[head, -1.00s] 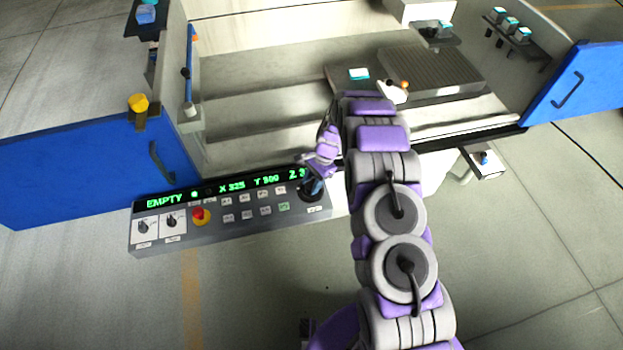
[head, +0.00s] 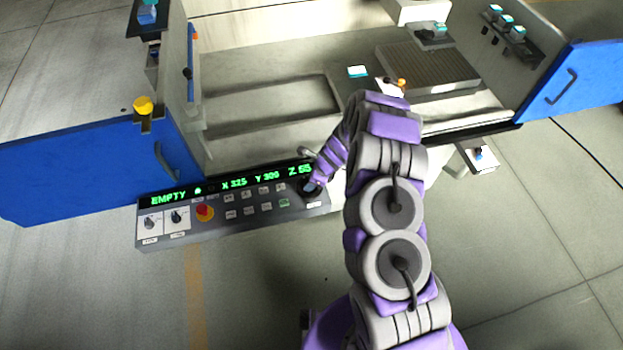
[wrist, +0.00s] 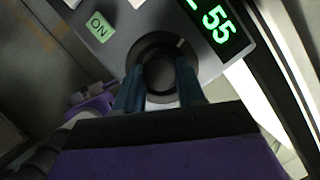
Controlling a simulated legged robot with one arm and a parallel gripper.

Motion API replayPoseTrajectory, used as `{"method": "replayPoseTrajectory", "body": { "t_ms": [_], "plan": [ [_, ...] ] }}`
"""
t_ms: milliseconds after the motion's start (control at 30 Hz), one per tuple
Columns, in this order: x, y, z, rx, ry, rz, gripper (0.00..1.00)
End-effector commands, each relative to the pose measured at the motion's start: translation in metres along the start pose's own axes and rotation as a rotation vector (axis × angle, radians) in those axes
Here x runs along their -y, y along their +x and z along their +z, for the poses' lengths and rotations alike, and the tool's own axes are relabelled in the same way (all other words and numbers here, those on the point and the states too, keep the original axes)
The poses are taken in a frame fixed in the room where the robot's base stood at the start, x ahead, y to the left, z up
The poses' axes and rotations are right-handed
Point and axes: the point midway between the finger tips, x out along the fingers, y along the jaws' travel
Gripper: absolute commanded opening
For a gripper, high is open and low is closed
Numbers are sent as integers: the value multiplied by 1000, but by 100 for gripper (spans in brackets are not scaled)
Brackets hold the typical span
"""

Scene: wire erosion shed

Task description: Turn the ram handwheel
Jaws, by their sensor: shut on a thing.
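The ram handwheel (wrist: 143,53) is a dark round wheel at the right end of the control panel (head: 236,234). In the wrist view its rim shows with a pale mark at the upper right. My gripper (wrist: 159,78) is shut on the handwheel's round knob, one blue-grey finger on each side of it. In the head view my gripper (head: 311,187) is small and partly hides the wheel. The green display (head: 238,184) reads EMPTY, X 325, a Y value and Z 55; the wrist view shows "55" too.
The panel carries a red emergency button (head: 204,211), two selector knobs on white plates at the left, several small keys and a green ON key (wrist: 100,27). Blue doors (head: 85,180) stand open on both sides. The machine tank (head: 260,105) lies behind. Floor in front is clear.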

Motion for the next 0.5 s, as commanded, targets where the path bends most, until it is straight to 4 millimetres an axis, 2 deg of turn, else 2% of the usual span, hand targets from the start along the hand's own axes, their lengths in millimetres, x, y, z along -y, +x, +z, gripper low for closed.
{"method": "replayPoseTrajectory", "body": {
  "t_ms": [500],
  "plan": [
    [-2,1,3,5,451,-189,9]
  ]
}}
